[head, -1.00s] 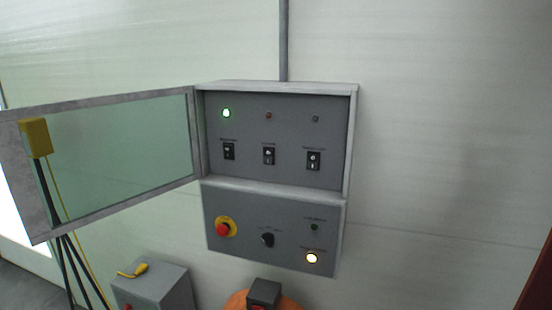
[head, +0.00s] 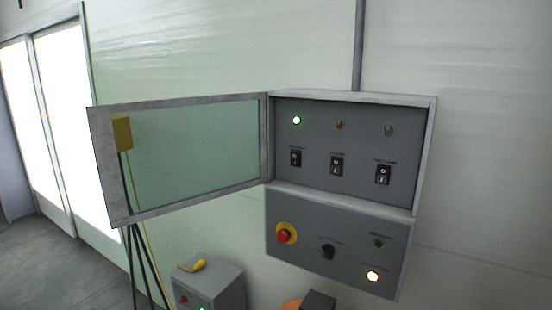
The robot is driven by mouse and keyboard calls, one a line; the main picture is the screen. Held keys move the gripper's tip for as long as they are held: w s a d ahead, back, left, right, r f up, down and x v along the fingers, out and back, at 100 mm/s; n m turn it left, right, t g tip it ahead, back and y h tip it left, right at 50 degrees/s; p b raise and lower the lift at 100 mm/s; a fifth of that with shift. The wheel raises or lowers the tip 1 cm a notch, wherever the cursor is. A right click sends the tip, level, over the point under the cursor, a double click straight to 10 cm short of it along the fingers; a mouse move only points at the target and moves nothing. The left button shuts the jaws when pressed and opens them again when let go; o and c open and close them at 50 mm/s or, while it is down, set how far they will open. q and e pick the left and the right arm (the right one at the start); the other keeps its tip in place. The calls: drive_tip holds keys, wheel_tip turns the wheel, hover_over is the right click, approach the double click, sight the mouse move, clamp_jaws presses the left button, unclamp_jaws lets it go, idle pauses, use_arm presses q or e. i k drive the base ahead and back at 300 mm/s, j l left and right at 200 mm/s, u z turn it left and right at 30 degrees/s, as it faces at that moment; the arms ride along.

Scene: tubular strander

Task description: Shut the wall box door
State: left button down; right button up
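The grey wall box (head: 350,150) hangs on the pale wall at the right of the head view. Its door (head: 190,203) has a grey frame and a clear greenish pane. The door stands wide open, hinged on the box's left edge and swung out to the left. Inside the box are a lit green lamp (head: 297,120), two unlit lamps and three black switches (head: 336,166). Neither of my grippers is in view.
Below is a panel (head: 335,280) with a red stop button (head: 284,236) and a lit lamp (head: 372,276). A yellow box (head: 123,133) on a tripod (head: 143,265) shows behind the door pane. A small grey box (head: 222,288) stands lower down. Open floor lies at left.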

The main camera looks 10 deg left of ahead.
sight(99, 120)
drive_tip(key=j+z, duration=0.1)
drive_tip(key=z, duration=0.3)
drive_tip(key=j+z, duration=0.15)
drive_tip(key=z, duration=0.2)
drive_tip(key=j+z, duration=0.2)
drive_tip(key=j, duration=0.3)
drive_tip(key=j+z, duration=0.2)
drive_tip(key=j, duration=0.3)
drive_tip(key=k+j+z, duration=0.2)
drive_tip(key=j, duration=0.3)
drive_tip(key=j+z, duration=0.2)
drive_tip(key=j, duration=0.35)
drive_tip(key=k+j, duration=0.1)
drive_tip(key=j, duration=0.3)
drive_tip(key=k+j, duration=0.1)
drive_tip(key=j, duration=0.25)
drive_tip(key=k+j, duration=0.1)
drive_tip(key=j, duration=0.3)
drive_tip(key=k+j, duration=0.1)
drive_tip(key=j, duration=0.3)
drive_tip(key=k+j+z, duration=0.25)
drive_tip(key=k+l, duration=0.05)
drive_tip(key=l, duration=0.05)
